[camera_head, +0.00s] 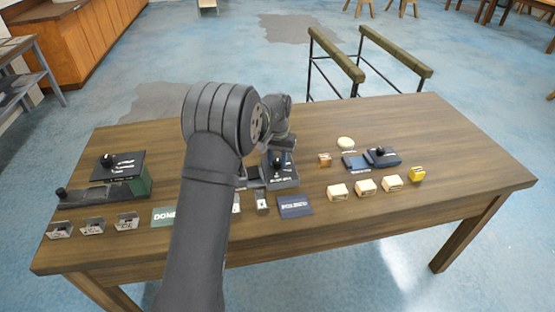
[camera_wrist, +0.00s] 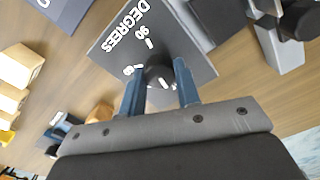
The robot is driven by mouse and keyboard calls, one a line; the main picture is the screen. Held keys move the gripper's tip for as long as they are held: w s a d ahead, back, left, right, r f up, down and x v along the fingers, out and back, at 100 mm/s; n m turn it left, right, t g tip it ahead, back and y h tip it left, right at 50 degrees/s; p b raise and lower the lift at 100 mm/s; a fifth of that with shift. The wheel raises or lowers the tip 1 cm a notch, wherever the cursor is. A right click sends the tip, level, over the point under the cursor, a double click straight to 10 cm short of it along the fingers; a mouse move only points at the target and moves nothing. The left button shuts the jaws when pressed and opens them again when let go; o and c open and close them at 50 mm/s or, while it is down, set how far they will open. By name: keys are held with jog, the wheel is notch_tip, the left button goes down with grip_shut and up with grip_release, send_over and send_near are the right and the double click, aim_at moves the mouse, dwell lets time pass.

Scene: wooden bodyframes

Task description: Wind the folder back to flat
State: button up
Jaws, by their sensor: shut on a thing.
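A dark plate (camera_wrist: 165,35) marked "DEGREES" and "90" lies under my gripper in the wrist view. A black knob (camera_wrist: 158,76) stands on it, with white marks around it. My gripper (camera_wrist: 158,88) is shut on this knob, one blue finger on each side. In the head view the dark unit with its knob (camera_head: 279,160) stands mid-table, partly hidden behind my arm. Grey metal parts (camera_wrist: 277,42) show beside the plate in the wrist view. The bend angle of the folder is not clear from these frames.
Several cream blocks (camera_head: 365,186), a yellow block (camera_head: 417,174) and a blue unit (camera_head: 383,157) are on the right. A dark green unit (camera_head: 120,170), metal brackets (camera_head: 93,226) and a "DONE" pad (camera_head: 163,217) are on the left. The table's (camera_head: 470,150) right end is clear.

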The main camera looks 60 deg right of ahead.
aim_at(277, 161)
jog(key=shift+n, duration=1.3)
jog(key=o, duration=1)
jog(key=shift+r, duration=0.15)
notch_tip(277, 161, up, 17)
jog(key=shift+r, duration=0.15)
